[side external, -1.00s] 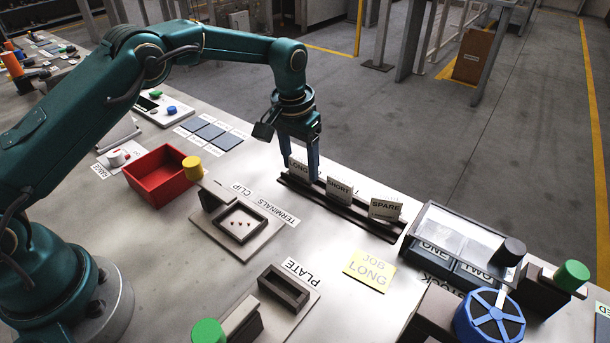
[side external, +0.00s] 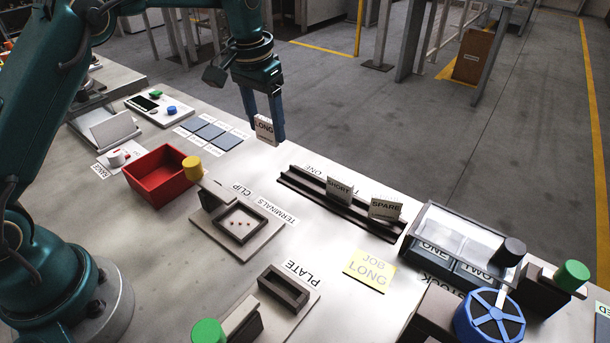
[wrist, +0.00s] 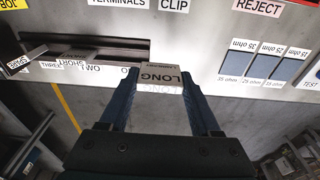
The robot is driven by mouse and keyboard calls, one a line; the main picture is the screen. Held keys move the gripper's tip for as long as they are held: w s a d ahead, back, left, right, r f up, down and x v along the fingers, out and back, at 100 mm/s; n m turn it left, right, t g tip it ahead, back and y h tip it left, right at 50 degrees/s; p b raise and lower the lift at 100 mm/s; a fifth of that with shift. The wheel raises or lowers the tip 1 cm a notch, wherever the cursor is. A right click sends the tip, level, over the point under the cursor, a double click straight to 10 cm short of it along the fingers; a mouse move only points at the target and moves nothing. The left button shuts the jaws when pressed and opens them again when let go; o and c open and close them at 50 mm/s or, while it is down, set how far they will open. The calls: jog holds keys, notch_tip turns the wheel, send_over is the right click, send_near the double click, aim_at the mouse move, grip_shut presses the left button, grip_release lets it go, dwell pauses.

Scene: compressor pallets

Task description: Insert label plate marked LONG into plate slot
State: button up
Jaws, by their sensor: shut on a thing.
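The white label plate marked LONG (side external: 264,129) is upright between the fingers of my gripper (side external: 264,132). My gripper is shut on it and holds it in the air above the back edge of the table, left of the rack. In the wrist view the LONG plate (wrist: 160,86) sits between the two blue fingers (wrist: 160,105). The plate slot, a dark open rectangular frame (side external: 283,288) marked PLATE, is at the front middle of the table and looks empty. The SHORT plate (side external: 340,190) and SPARE plate (side external: 384,208) stand in the dark rack (side external: 322,203).
A yellow JOB LONG card (side external: 369,270) lies right of the slot. A clear-lidded stock box (side external: 460,240) is at the right. The table between rack and slot is mostly clear.

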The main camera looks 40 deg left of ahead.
jog(key=s+a+r+n, duration=0.2)
jog(key=a, duration=0.3)
jog(key=s+d+m, duration=0.1)
jog(key=s+d, duration=0.7)
jog(key=d, duration=0.4)
jog(key=s+d+m, duration=0.1)
jog(key=s+d, duration=0.7)
jog(key=d, duration=0.4)
jog(key=shift+s+f, duration=0.15)
jog(key=shift+f, duration=0.15)
jog(key=shift+f, duration=0.1)
jog(key=shift+f, duration=2.8)
jog(key=shift+f, duration=1.15)
